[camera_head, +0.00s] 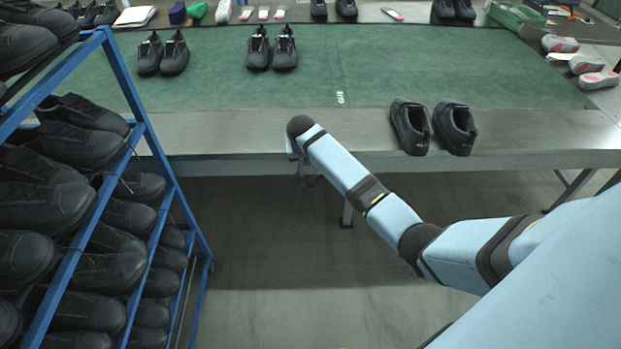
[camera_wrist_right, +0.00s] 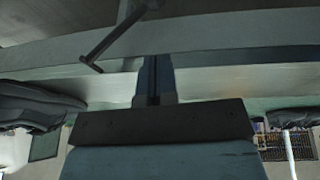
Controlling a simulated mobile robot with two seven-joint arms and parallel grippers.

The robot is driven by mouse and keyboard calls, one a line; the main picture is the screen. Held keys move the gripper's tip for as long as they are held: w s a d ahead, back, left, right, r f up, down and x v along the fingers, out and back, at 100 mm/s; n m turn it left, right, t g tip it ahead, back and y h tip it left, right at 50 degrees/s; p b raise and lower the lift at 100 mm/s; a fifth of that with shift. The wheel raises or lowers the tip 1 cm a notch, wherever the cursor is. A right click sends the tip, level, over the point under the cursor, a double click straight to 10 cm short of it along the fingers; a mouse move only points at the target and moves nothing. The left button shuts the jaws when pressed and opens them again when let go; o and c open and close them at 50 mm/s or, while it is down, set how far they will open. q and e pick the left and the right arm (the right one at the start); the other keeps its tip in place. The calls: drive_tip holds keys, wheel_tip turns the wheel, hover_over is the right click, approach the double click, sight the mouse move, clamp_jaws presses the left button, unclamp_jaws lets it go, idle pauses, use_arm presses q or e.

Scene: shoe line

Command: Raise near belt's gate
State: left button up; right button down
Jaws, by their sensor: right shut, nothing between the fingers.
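The near belt has a green surface (camera_head: 400,65) and a grey metal front edge (camera_head: 230,130). My right gripper (camera_head: 293,148) is at that front edge, left of a pair of black shoes, mostly hidden behind my own wrist. In the right wrist view its fingers (camera_wrist_right: 154,88) are shut with nothing between them, close to the grey edge. A thin dark bar (camera_wrist_right: 112,38) with a bent end shows beyond the fingertips, apart from them. I cannot tell whether it is part of the gate. No gate is clearly seen. My left gripper is not in view.
A blue rack (camera_head: 165,165) full of black shoes stands at the left. A pair of black shoes (camera_head: 455,130) stands on the metal edge right of my wrist. More pairs (camera_head: 272,50) stand on the green belt. The floor below the edge is clear.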

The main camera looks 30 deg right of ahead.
sight(311, 181)
drive_tip(key=x, duration=0.3)
drive_tip(key=b+x, duration=0.1)
drive_tip(key=x, duration=0.3)
drive_tip(key=b+x, duration=0.1)
drive_tip(key=x, duration=0.3)
drive_tip(key=shift+s+d+f, duration=0.1)
drive_tip(key=shift+s+f, duration=0.15)
drive_tip(key=shift+s, duration=0.05)
drive_tip(key=shift+d+f, duration=0.15)
drive_tip(key=shift+f, duration=0.35)
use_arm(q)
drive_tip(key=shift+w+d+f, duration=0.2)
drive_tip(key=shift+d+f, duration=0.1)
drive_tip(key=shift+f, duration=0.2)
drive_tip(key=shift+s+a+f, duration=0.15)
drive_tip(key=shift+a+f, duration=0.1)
use_arm(e)
drive_tip(key=shift+f, duration=0.1)
